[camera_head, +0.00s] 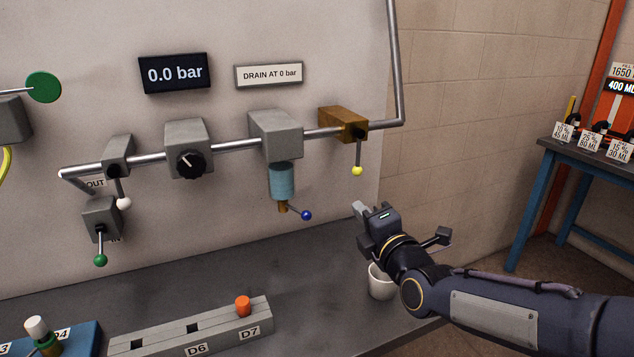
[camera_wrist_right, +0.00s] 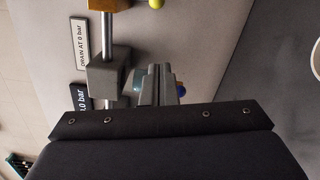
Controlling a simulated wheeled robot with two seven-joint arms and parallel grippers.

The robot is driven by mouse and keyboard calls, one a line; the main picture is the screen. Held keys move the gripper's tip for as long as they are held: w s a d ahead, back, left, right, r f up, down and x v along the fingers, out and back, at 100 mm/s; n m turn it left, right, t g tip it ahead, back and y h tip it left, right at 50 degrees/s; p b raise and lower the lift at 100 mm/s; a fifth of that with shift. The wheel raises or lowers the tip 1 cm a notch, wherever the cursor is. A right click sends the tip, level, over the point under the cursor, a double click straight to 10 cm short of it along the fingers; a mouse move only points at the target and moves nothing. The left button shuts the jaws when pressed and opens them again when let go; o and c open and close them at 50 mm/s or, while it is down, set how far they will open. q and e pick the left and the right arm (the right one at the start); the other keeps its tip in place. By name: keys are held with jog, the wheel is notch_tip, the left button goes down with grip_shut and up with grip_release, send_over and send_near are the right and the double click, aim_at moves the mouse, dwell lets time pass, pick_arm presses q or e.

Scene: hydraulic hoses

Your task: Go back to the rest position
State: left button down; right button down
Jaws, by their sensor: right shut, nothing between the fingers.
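My right gripper (camera_head: 372,212) is in front of the wall panel, to the right of the blue-knobbed drain lever (camera_head: 305,215) and apart from it. It is shut and empty, above and a little left of a white cup (camera_head: 381,282). In the right wrist view its closed fingers (camera_wrist_right: 157,85) point toward the panel and partly cover the teal filter bowl (camera_wrist_right: 138,80). My left gripper is in neither view.
A pipe runs along the panel with a yellow-knobbed valve (camera_head: 345,122), a regulator (camera_head: 188,148) and a "0.0 bar" display (camera_head: 175,73). A grey block (camera_head: 200,325) with an orange cap lies on the bench (camera_head: 60,310). A blue-legged table (camera_head: 560,200) stands right.

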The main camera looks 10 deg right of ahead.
jog(key=s+f+m+g+p, duration=0.3)
jog(key=s+f+m+g, duration=0.2)
jog(key=s+m, duration=0.7)
jog(key=s+f+m+g+y+p, duration=0.1)
jog(key=s+f+m+g+p, duration=0.2)
jog(key=s+m+g, duration=0.4)
jog(key=s+f+m, duration=0.1)
jog(key=s+m, duration=0.4)
jog(key=s, duration=0.5)
jog(key=shift+a+f, duration=0.3)
jog(key=shift+f, duration=0.1)
